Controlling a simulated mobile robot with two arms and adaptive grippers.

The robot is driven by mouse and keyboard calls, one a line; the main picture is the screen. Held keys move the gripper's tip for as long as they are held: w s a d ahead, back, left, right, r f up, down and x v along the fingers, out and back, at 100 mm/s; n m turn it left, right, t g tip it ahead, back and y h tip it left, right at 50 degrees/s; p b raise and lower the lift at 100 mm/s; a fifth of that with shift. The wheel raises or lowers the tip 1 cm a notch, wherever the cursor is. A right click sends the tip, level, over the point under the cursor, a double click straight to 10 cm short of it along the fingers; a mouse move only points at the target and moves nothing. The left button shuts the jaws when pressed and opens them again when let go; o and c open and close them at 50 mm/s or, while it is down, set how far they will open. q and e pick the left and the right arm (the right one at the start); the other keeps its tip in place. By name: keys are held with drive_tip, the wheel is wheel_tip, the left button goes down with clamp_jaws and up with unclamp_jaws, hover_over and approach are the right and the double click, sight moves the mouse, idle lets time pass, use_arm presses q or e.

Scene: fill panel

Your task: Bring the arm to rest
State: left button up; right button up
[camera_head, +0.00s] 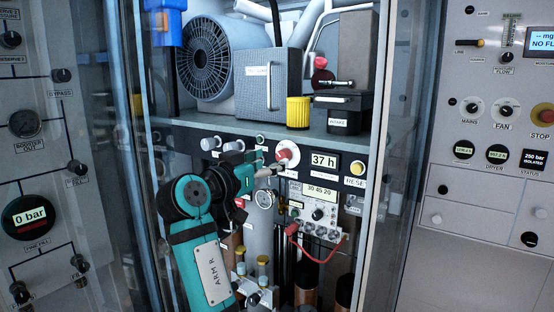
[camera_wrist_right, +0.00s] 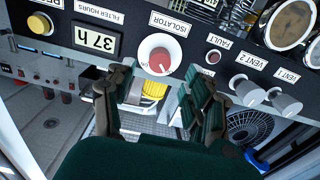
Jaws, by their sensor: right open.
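My right arm, teal and labelled ARM R, reaches up into the open cabinet. My right gripper (camera_head: 268,170) is in front of the control strip, just left of and below the isolator knob (camera_head: 288,153). In the right wrist view, the gripper (camera_wrist_right: 160,82) has its two dark fingers apart and nothing between them. The isolator knob (camera_wrist_right: 158,56), a white ring with a red centre, lies just past the fingertips; I cannot tell whether they touch it. My left gripper is not in view.
The 37 h display (camera_head: 324,162) and a yellow button (camera_head: 357,168) are right of the knob. The vent knobs (camera_head: 221,143) are left. A shelf (camera_head: 240,124) with a fan unit (camera_head: 205,57) is above. A red cable (camera_head: 318,258) hangs below. Cabinet frame posts stand at both sides.

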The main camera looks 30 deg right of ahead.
drive_tip(key=shift+v, duration=1.15)
drive_tip(key=shift+f, duration=0.1)
